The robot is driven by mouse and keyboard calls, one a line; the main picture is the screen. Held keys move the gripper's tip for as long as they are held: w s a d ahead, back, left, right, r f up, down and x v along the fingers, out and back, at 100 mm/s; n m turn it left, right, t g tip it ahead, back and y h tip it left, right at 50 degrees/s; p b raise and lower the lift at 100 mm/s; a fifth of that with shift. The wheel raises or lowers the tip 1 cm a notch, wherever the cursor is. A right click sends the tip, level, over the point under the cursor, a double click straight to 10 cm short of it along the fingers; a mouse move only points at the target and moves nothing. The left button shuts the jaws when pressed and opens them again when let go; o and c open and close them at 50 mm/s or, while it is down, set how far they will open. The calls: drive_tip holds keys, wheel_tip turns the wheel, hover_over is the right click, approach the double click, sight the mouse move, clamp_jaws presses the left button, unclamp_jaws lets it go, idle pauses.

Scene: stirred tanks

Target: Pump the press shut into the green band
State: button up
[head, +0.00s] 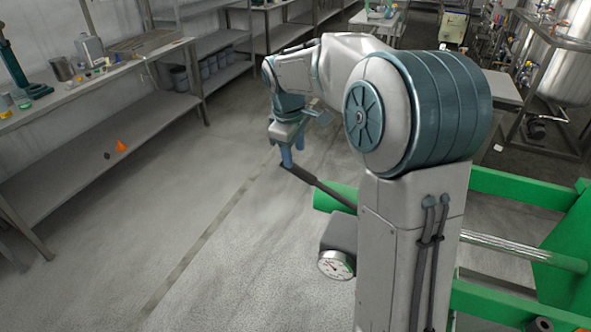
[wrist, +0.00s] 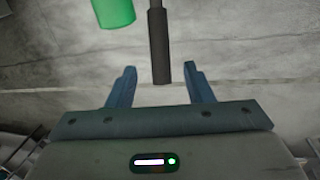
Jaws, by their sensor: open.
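The press is a green frame (head: 520,190) with a steel rod (head: 520,249), at the right of the head view and partly behind my arm. Its dark pump handle (head: 330,195) sticks out to the left, and its grip end (wrist: 160,50) shows in the wrist view. A round white-faced gauge (head: 335,265) sits below the handle; its needle and green band are too small to read. My gripper (head: 287,160) is at the handle's outer end. In the wrist view my gripper (wrist: 160,88) is open, with the handle's end between its fingers, apart from both.
A green cylinder (wrist: 113,12) lies left of the handle in the wrist view. A long bench (head: 90,85) with small items runs along the left, an orange cone (head: 121,146) on its lower shelf. A steel tank (head: 565,60) stands back right. The floor between is clear.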

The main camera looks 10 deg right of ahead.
sight(296, 166)
drive_tip(key=f, duration=0.5)
drive_tip(key=w+d+f, duration=0.1)
drive_tip(key=f, duration=0.1)
drive_tip(key=shift+f, duration=0.35)
clamp_jaws()
drive_tip(key=shift+w+f, duration=0.1)
